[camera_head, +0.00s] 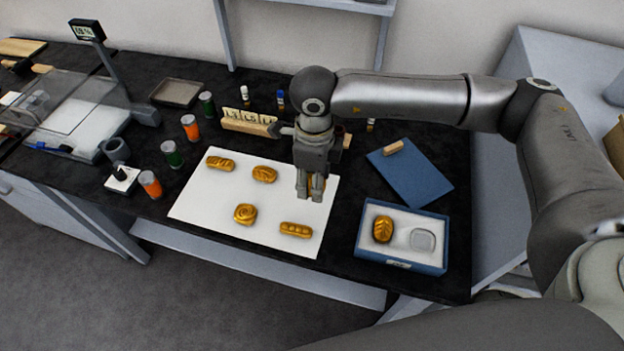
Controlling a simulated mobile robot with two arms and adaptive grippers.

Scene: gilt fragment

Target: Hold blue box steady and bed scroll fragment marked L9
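The blue box (447,243) stands open at the table's front right. Its white insert holds one gold fragment (383,229) in the left recess; the right recess (422,240) is empty. On the white mat (200,213) lies a gold fragment with a spiral (245,213). Marks such as L9 are unreadable on the fragments. My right gripper (311,198) points down over the mat's right part. My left gripper is out of view.
More gold fragments (220,163) lie on the mat. A blue lid (412,174) lies behind the box. A label holder (245,122), orange and green jars (172,153) and a scale (80,125) stand left and behind. The table's front edge is close to the box.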

